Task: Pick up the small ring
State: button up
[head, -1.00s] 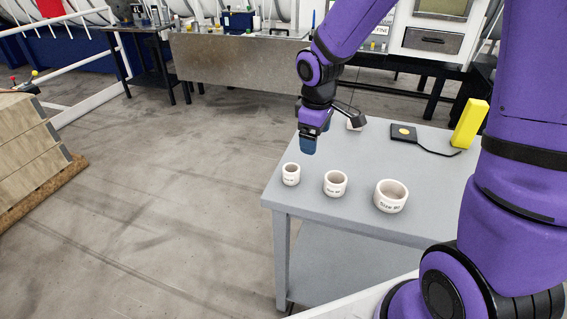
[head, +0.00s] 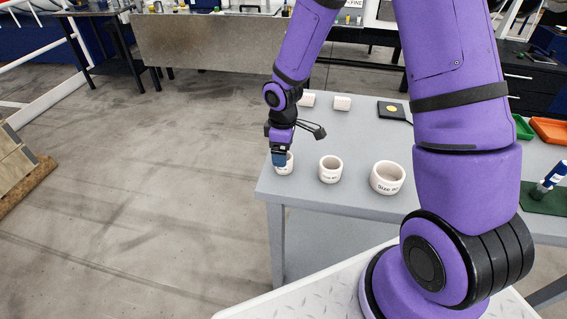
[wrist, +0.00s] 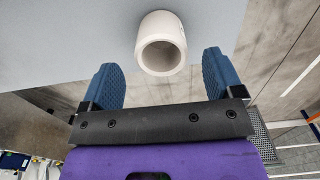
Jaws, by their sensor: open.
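Three white rings stand in a row along the front of the grey table (head: 345,218). The small ring (head: 288,169) is at the left, partly hidden behind my gripper (head: 279,160). The middle ring (head: 330,169) and the large ring (head: 387,178) are to its right. In the wrist view, the small ring (wrist: 161,44) lies ahead of my open gripper (wrist: 160,78), roughly centred between the two blue fingers and beyond their tips. Nothing is between the fingers. The head view does not show clearly whether a finger touches the ring.
Two small pale pieces (head: 342,103) lie farther back on the table, near a black pad with a yellow disc (head: 392,110). Green and orange trays (head: 550,130) are at the right. The table's left edge is close to the small ring.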

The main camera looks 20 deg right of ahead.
jog(key=shift+s+f, duration=0.15)
jog(key=shift+f, duration=2.45)
jog(key=c, duration=1)
